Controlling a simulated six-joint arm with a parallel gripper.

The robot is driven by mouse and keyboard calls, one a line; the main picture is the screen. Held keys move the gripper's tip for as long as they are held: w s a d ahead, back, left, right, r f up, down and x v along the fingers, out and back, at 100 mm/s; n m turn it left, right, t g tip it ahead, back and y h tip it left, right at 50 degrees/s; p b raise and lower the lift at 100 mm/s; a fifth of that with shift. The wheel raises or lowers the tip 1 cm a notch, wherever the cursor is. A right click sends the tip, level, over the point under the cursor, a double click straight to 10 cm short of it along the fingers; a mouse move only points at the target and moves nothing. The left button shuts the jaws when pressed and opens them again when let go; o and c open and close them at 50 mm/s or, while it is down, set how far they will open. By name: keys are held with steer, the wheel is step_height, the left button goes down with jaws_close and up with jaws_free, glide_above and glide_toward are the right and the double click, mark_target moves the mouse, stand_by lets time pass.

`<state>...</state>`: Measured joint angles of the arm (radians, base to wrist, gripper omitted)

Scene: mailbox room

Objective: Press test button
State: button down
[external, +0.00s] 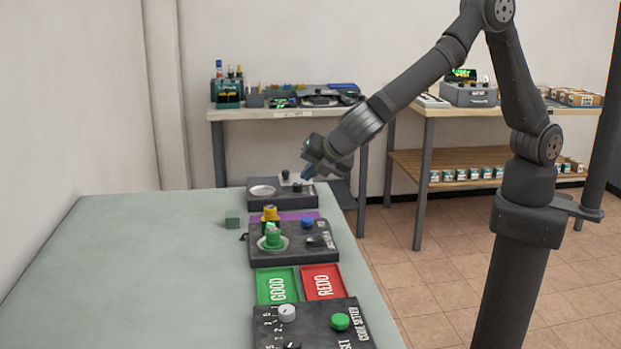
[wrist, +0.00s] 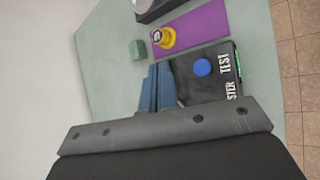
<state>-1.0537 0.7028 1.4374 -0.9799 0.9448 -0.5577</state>
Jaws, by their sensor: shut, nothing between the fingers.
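The tester (external: 325,245) is a dark box on the green-grey table, marked "TEST" in the wrist view. Its round blue button (external: 307,222) stands on top and shows in the wrist view (wrist: 202,67) right of my fingers. A green lock-like piece (external: 273,239) sits in the tester's round dish. In the wrist view my gripper hides that part. My gripper (external: 308,173) is shut and empty, with blue fingers pressed together. In the wrist view the fingertips (wrist: 155,78) lie over the tester's left edge, apart from the button. My gripper is raised above the table.
A purple mat (wrist: 198,34) with a yellow piece (wrist: 164,37) lies behind the tester. A small green cube (external: 233,218) is to its left. A far dark box (external: 263,202), GOOD (external: 269,287) and REDO (external: 323,283) trays and the code setter (external: 318,327) line the table. Its left side is clear.

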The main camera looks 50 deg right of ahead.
mark_target(310, 221)
steer(key=shift+f, duration=4.3)
steer(key=shift+f, duration=0.1)
steer(key=shift+f, duration=0.3)
steer(key=shift+f, duration=0.5)
steer(key=shift+r, duration=0.95)
steer(key=shift+r, duration=2.5)
steer(key=shift+f, duration=0.2)
